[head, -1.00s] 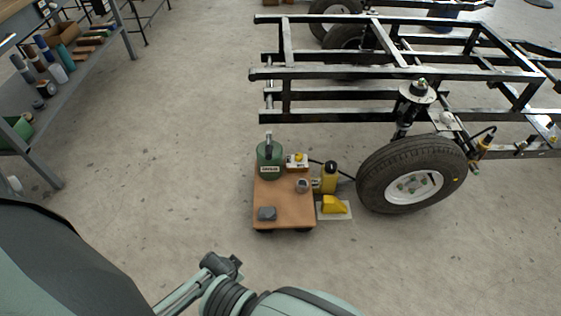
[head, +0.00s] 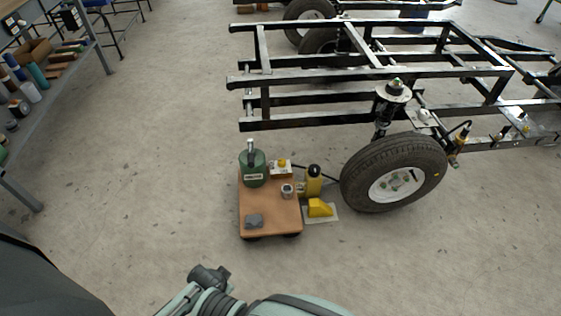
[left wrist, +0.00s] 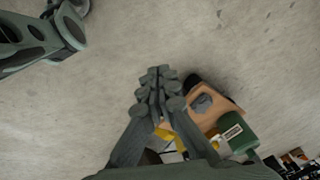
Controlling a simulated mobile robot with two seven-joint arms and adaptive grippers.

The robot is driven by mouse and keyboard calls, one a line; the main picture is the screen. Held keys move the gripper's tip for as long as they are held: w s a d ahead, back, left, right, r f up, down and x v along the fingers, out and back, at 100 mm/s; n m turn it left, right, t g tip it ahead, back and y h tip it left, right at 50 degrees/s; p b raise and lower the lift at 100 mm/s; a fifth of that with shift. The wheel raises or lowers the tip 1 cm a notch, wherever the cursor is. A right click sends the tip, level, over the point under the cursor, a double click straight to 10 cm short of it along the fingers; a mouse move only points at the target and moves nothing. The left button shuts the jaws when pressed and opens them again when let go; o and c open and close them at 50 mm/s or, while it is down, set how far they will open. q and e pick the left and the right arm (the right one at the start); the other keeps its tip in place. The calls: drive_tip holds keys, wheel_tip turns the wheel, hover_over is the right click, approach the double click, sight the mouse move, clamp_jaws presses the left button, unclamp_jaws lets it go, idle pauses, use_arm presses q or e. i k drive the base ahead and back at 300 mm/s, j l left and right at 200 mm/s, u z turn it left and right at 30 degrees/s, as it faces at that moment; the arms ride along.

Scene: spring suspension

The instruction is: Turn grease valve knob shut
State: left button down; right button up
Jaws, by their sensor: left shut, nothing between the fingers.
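A green grease canister (head: 253,170) with a pale label stands at the back left of a low wooden-topped trolley (head: 262,208). A small white box with a yellow knob (head: 281,166) sits beside it at the trolley's back edge. I cannot tell how far the knob is turned. In the left wrist view the canister (left wrist: 236,134) shows at the lower right. My left gripper (left wrist: 157,74) is shut and empty, in front of the trolley in that view and apart from the canister. My right gripper is not visible.
A grey block (head: 254,220) and a small metal cup (head: 287,191) lie on the trolley. A yellow bottle (head: 314,180), a yellow wedge (head: 319,207), a wheel (head: 395,175) and a black frame (head: 370,73) stand to the right. Shelving (head: 70,70) is at left. Floor in front is clear.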

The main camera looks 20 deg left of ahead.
sight(282, 161)
drive_tip(key=z, duration=0.45)
drive_tip(key=k+j+z, duration=0.1)
drive_tip(key=j+z, duration=0.2)
drive_tip(key=k+j+z, duration=0.15)
drive_tip(key=j+z, duration=0.15)
drive_tip(key=j, duration=0.2)
drive_tip(key=k+j+z, duration=0.1)
drive_tip(key=j+z, duration=0.3)
drive_tip(key=k+j+z, duration=0.15)
drive_tip(key=z, duration=0.3)
drive_tip(key=k+j+z, duration=0.15)
drive_tip(key=z, duration=0.25)
drive_tip(key=k+j+z, duration=0.15)
drive_tip(key=z, duration=0.35)
drive_tip(key=k+j+z, duration=0.2)
drive_tip(key=z, duration=0.3)
drive_tip(key=k+z, duration=0.25)
drive_tip(key=z, duration=0.2)
drive_tip(key=k+j+z, duration=0.2)
drive_tip(key=k+z, duration=0.75)
drive_tip(key=k+u, duration=0.2)
drive_tip(key=k, duration=0.3)
drive_tip(key=k+j+u, duration=0.1)
drive_tip(key=k+u, duration=0.15)
drive_tip(key=k, duration=0.25)
